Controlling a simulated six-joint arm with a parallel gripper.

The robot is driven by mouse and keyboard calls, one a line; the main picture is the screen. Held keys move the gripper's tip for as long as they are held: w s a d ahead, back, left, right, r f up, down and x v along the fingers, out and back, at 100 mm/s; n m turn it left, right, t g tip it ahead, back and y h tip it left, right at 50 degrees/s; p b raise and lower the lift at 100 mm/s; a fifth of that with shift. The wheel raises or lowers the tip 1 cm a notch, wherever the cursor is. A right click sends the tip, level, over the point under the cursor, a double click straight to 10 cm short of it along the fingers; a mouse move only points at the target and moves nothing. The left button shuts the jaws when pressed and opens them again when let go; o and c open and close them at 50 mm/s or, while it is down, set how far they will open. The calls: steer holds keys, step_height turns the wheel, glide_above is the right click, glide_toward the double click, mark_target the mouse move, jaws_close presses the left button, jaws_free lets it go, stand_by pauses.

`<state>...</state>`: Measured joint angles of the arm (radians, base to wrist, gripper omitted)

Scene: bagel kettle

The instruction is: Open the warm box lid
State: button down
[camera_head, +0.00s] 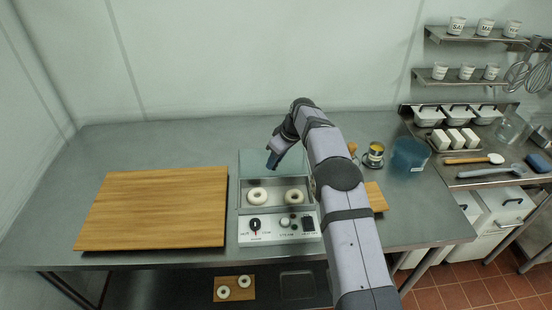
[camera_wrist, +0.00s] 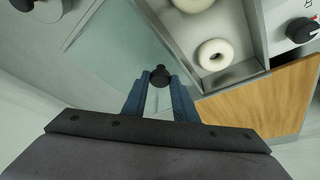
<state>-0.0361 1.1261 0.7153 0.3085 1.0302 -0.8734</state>
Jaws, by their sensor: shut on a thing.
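The warm box (camera_head: 243,215) stands at the front middle of the steel table, with a knob panel on its front. Two pale bagels (camera_head: 257,195) (camera_head: 294,196) lie uncovered in its tray. Its clear glass lid (camera_head: 252,160) is raised at the back of the box, off the tray. My gripper (camera_head: 273,160) is at the lid. In the wrist view its blue fingers (camera_wrist: 160,95) are shut on the lid's small black knob (camera_wrist: 160,75). The glass (camera_wrist: 110,50) spreads beside the bagel tray there. The hinge is not clear.
A large wooden board (camera_head: 155,208) lies left of the box. A small board (camera_head: 376,197), a yellow-topped tin (camera_head: 375,150) and a blue container (camera_head: 410,153) are to the right. Two bagels sit on a board (camera_head: 250,284) on the lower shelf. The table's back left is clear.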

steer(key=shift+w+r, duration=0.1)
steer(key=shift+w, duration=0.2)
steer(key=c, duration=1.4)
jaws_free()
steer(key=shift+c, duration=0.2)
steer(key=b+v, duration=0.3)
steer(key=v, duration=0.4)
steer(key=shift+s+r, duration=0.15)
